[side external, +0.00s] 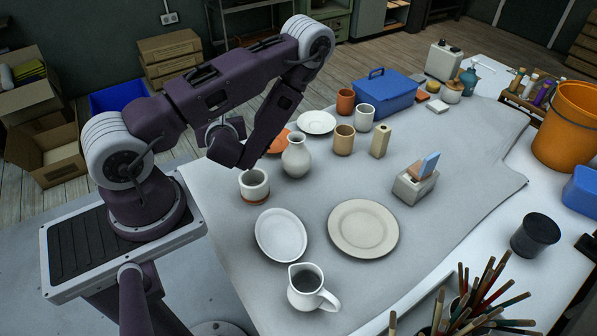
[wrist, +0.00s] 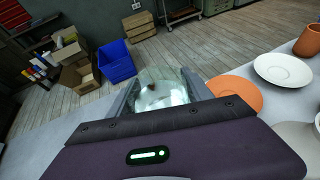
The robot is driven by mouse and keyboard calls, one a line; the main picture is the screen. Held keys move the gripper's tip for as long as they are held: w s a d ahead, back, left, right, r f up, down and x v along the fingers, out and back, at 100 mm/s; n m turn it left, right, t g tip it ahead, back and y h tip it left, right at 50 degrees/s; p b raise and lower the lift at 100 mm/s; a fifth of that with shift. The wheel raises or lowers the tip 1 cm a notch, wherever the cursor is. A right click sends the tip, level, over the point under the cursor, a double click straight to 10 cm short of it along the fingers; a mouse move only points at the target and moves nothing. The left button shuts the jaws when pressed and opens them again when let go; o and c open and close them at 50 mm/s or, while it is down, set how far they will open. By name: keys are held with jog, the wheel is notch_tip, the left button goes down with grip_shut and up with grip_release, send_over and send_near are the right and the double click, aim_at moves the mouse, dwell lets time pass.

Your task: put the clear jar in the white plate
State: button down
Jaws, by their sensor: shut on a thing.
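The clear jar (wrist: 163,91) is see-through glass and shows between the two grey fingers of my gripper (wrist: 160,84) in the wrist view. My gripper is shut on it. In the side view my wrist is low over the left part of the table, near the white pitcher-vase, and largely hides the gripper and jar. A white oval plate (side external: 281,235) lies empty at the front left of the table. A larger cream plate (side external: 363,228) lies to its right. A small white saucer (side external: 316,122) lies farther back; it also shows in the wrist view (wrist: 283,69).
A white cup with a brown base (side external: 254,186) and a grey-white vase (side external: 297,157) stand near my wrist. An orange plate (wrist: 235,92) lies behind the vase. A white jug (side external: 308,290) stands in front of the plates. A sponge holder (side external: 414,184) stands right.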

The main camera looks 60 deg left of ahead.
jog(key=w+d+r+m+t+h, duration=0.35)
jog(key=w+d, duration=0.45)
jog(key=d, duration=0.3)
jog(key=w+d+r+m+t+h, duration=0.2)
jog(key=w+d+r+m+t, duration=0.25)
jog(key=w+d, duration=0.5)
jog(key=m+t+h, duration=0.2)
jog(key=m+h, duration=0.5)
jog(key=h, duration=0.1)
send_over(371, 224)
jog(key=shift+y, duration=0.25)
notch_tip(371, 224, down, 16)
jog(key=shift+f, duration=0.65)
